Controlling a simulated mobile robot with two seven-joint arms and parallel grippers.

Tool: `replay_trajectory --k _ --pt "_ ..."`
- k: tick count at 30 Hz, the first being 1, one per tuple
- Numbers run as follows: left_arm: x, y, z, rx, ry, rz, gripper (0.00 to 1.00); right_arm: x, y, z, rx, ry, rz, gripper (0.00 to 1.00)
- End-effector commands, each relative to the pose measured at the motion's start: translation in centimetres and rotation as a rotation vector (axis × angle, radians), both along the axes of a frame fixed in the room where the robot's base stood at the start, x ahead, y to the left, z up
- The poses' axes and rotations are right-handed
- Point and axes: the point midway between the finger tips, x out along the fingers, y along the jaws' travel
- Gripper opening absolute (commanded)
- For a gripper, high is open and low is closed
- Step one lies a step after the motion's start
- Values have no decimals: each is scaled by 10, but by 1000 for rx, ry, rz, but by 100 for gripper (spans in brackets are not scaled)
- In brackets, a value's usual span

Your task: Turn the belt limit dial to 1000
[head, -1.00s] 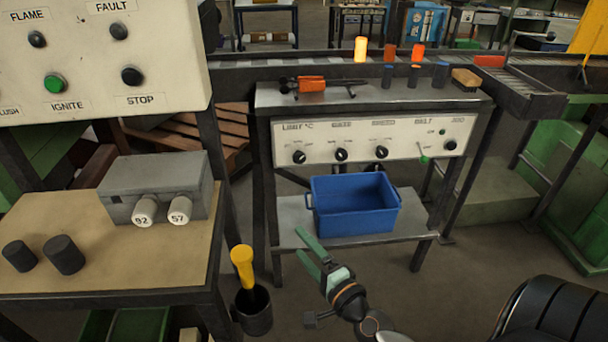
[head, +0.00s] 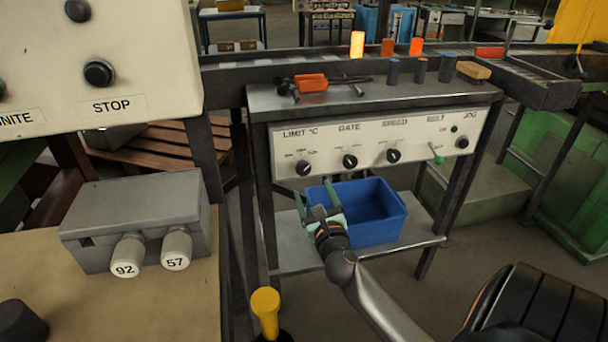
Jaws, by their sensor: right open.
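The white control panel (head: 425,130) on the front of the bench carries a row of black dials. The dial under the "LIMIT °C" label (head: 303,168) is leftmost, with small scale marks around it; its setting is too small to read. Other dials sit under the GATE (head: 350,161) and SPEED (head: 393,156) labels. A green-tipped lever (head: 437,158) is under BELT. My right gripper (head: 315,193) is open and empty, its green fingers pointing up toward the panel, just below the limit dial and apart from it. My left gripper is not in view.
A blue bin (head: 378,228) stands on the lower shelf (head: 290,255), behind and right of my gripper. Tongs with orange parts (head: 310,83) and dark cylinders (head: 420,70) are on the bench top. A grey box (head: 135,215) stands on the left table.

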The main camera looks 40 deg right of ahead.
Motion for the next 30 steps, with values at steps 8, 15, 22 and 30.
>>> replay_trajectory --k 8,15,22,30 --pt "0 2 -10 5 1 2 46 48 -27 0 -3 -1 0 81" --pt "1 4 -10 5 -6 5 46 68 -37 0 -2 0 1 81" --pt "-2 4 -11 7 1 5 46 71 -39 0 -2 0 1 81" --pt "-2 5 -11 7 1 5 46 71 -39 0 -2 0 1 64"
